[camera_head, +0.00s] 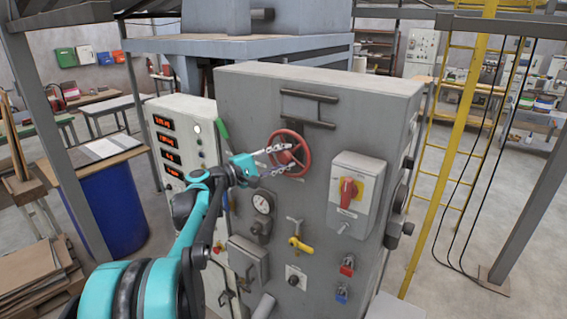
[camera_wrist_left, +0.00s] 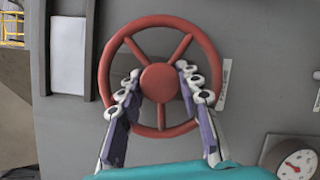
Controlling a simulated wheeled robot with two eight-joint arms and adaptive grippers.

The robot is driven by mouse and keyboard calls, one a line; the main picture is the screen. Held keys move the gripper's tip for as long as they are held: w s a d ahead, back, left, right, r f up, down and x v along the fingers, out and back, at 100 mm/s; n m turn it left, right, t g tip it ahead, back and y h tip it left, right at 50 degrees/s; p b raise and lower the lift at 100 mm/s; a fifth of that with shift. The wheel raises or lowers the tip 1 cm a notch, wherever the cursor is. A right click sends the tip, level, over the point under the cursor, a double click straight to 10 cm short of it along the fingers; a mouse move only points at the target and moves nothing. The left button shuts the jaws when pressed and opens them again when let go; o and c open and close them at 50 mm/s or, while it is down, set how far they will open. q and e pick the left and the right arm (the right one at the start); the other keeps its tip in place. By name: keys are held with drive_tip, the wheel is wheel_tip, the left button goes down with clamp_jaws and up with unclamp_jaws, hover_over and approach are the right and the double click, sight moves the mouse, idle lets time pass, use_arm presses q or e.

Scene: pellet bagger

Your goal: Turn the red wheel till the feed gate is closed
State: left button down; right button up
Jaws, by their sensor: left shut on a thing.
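The red wheel (camera_head: 289,153) is mounted on the front of the grey machine cabinet (camera_head: 250,110), below a dark bracket. It also shows in the left wrist view (camera_wrist_left: 160,83), with its round hub and spokes facing me. My left gripper (camera_head: 280,158) reaches the wheel from the left, and its fingers are shut on the hub, one on each side. In the left wrist view the two fingertips (camera_wrist_left: 159,76) lie against the hub's sides, inside the rim. I cannot make out the feed gate. My right gripper is not in view.
A pressure gauge (camera_head: 262,204), a yellow-handled valve (camera_head: 300,244) and a grey switch box with a red knob (camera_head: 349,190) sit close around the wheel. A display panel (camera_head: 180,140) stands left. A yellow ladder (camera_head: 455,130) stands right.

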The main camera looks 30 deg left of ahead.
use_arm(q)
drive_tip(key=n+t+b, duration=0.1)
drive_tip(key=n, duration=0.1)
drive_tip(key=n+t+b, duration=0.1)
drive_tip(key=n, duration=0.2)
drive_tip(key=shift+f+n, duration=0.15)
drive_tip(key=shift+n, duration=0.15)
drive_tip(key=shift+n, duration=0.3)
drive_tip(key=c, duration=1)
unclamp_jaws()
drive_tip(key=v, duration=1.2)
drive_tip(key=shift+f, duration=0.1)
